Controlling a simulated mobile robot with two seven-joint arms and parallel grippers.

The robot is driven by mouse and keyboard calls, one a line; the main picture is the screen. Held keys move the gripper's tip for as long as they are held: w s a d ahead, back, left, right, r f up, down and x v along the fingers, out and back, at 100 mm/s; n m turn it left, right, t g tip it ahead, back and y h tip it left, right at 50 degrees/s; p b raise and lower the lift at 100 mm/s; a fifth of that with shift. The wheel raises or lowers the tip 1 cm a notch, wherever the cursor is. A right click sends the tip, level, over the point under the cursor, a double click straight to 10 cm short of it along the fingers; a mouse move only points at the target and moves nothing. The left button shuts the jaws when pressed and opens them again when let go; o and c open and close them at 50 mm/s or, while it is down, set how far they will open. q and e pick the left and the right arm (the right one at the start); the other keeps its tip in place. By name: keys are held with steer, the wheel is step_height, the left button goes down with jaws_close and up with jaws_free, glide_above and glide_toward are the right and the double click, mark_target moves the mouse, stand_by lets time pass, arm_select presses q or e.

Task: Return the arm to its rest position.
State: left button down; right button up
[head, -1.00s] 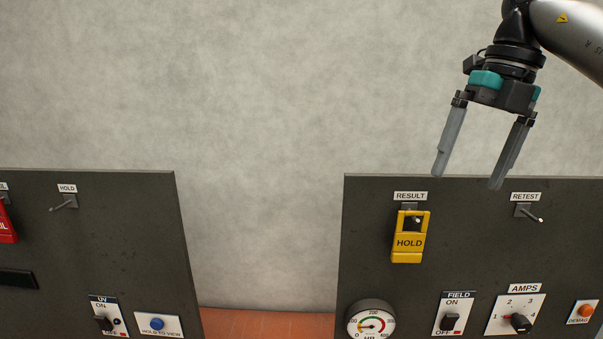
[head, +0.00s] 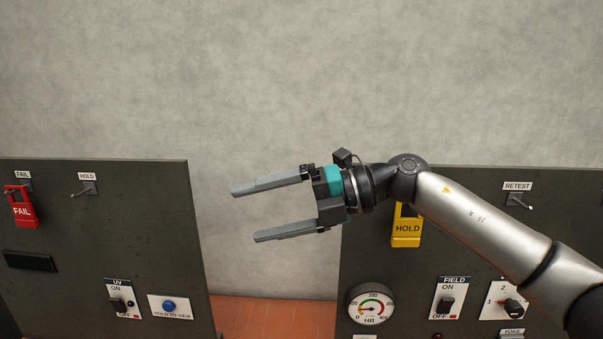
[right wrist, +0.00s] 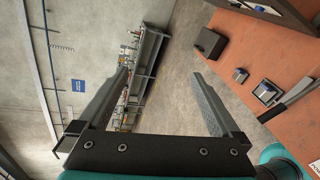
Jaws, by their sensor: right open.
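My right gripper (head: 248,213) is in the middle of the head view, its fingers pointing left in front of the gap between the two dark panels. It is open and empty; the right wrist view also shows its two fingers (right wrist: 160,82) apart with nothing between them. My right arm comes in from the lower right and crosses in front of the right panel. My left gripper is not in view.
The left panel (head: 120,225) carries a red FAIL tag (head: 21,208) and an empty HOLD hook (head: 86,189). The right panel (head: 450,182) carries a yellow HOLD tag (head: 407,232), partly hidden by my arm, and a gauge (head: 371,306). An orange-brown surface (head: 270,315) shows between them.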

steer(key=d+f+m+t+h, duration=0.6)
steer(key=d+f+m+t, duration=0.15)
steer(key=m, duration=0.85)
steer(key=d+f+m+t+h, duration=0.6)
steer(key=f+m+t, duration=0.3)
steer(key=m, duration=0.7)
steer(key=s+d+f+m+g+h, duration=0.3)
steer(key=s+d+f+g, duration=0.3)
steer(key=s+f, duration=0.5)
steer(key=s+d+f+m+g, duration=0.1)
steer(key=s+f+g, duration=0.25)
steer(key=s, duration=0.45)
steer(key=s+d+f+m+g, duration=0.1)
steer(key=s+f+g, duration=0.25)
steer(key=s, duration=0.45)
step_height(320, 180, down, 30)
steer(key=g+b, duration=0.1)
steer(key=b, duration=0.8)
steer(key=s+d+f+b, duration=0.1)
steer(key=s+f+b, duration=0.3)
steer(key=s+f, duration=0.4)
steer(key=s+d+f+g+b, duration=0.1)
steer(key=s+f+b, duration=0.3)
steer(key=s+f, duration=0.4)
step_height(320, 180, down, 8)
steer(key=shift+s+d+r+n, duration=0.15)
steer(key=shift+s+d+n, duration=0.15)
steer(key=shift+s+d, duration=0.15)
